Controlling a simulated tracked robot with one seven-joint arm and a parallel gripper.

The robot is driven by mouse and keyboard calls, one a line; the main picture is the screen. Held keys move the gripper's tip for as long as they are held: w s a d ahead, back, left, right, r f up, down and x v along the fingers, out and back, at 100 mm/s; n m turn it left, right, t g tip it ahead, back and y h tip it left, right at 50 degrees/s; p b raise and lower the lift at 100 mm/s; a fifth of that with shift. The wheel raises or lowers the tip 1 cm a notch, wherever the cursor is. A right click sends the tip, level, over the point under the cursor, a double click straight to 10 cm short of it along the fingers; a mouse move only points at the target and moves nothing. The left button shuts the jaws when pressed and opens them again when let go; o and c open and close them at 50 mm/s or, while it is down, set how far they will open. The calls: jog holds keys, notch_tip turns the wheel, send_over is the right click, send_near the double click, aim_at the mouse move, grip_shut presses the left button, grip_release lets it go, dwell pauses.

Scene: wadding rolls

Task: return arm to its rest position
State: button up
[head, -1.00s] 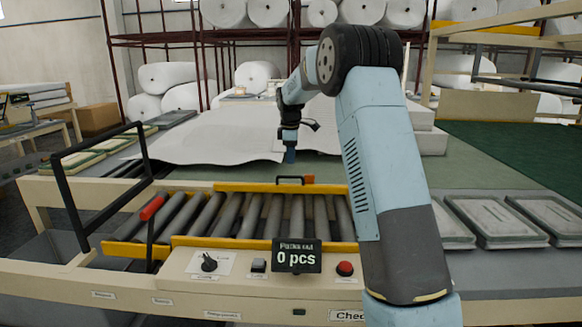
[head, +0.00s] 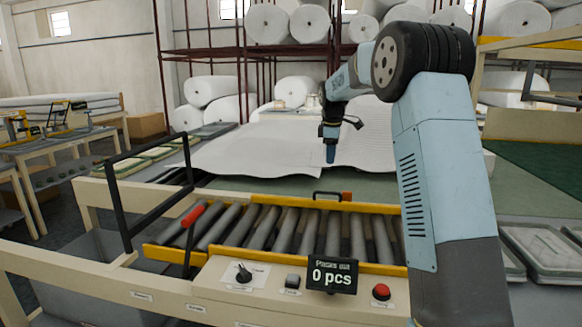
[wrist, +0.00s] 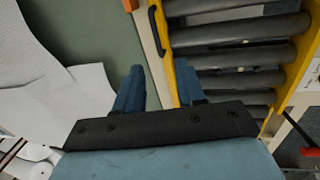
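My arm rises from the lower right of the head view, bends at a dark joint near the top and reaches forward. My gripper (head: 330,153) hangs pointing down above the table, in front of the white wadding sheets (head: 255,150). In the wrist view my gripper (wrist: 158,88) shows two blue fingers spread apart with nothing between them. Below them lie the edge of the green table top and the yellow frame of the roller conveyor (wrist: 230,50). The gripper appears clear of both.
The roller conveyor (head: 150,252) has a black handle (head: 327,196) at its far edge. A control panel with a knob, a red button (head: 381,291) and a "0 pcs" display (head: 332,275) is in front. Grey trays (head: 545,250) lie at right. Wadding rolls (head: 310,24) fill the racks behind.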

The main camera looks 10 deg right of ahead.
jog(key=s+a+r+m+t, duration=0.1)
jog(key=s+r+m, duration=0.3)
jog(key=s, duration=0.9)
jog(key=s+a+r+m+t, duration=0.1)
jog(key=s+r+m, duration=0.3)
jog(key=s, duration=0.8)
jog(key=s+f+m, duration=0.3)
jog(key=s, duration=0.9)
jog(key=s+f+m+t, duration=0.1)
jog(key=s+f+m, duration=0.1)
jog(key=s, duration=1)
jog(key=shift+s+f+m+y, duration=0.3)
jog(key=shift+f+m+y, duration=0.1)
jog(key=shift+f, duration=0.4)
jog(key=shift+o, duration=0.3)
